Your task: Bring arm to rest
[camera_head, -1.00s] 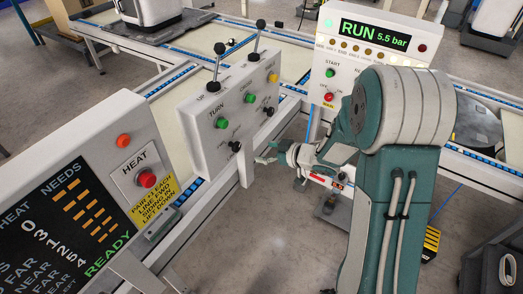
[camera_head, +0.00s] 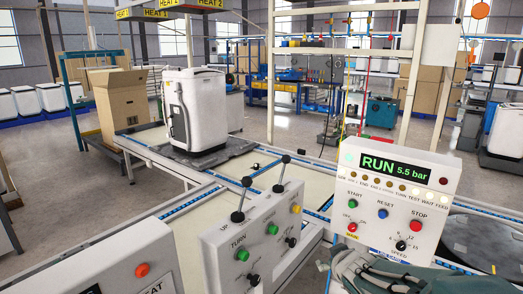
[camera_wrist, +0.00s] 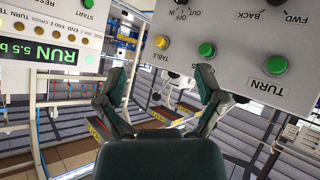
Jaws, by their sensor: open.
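My gripper (camera_wrist: 163,100) shows in the wrist view with its two dark fingers spread apart and nothing between them. The lever panel (camera_wrist: 262,50), with a green TURN button and a TABLE button, is close beyond the fingers at upper right. In the head view the same lever panel (camera_head: 262,238) stands at lower middle, with two upright black levers on top. Part of my arm (camera_head: 375,272) shows at the bottom right of the head view, below the RUN panel.
The RUN 5.5 bar panel (camera_head: 390,195) stands right of the lever panel. The HEAT panel (camera_head: 105,275) is at lower left. A white appliance (camera_head: 197,108) sits on the line behind, beside an open cardboard box (camera_head: 120,105). Open floor (camera_head: 270,120) lies beyond the line.

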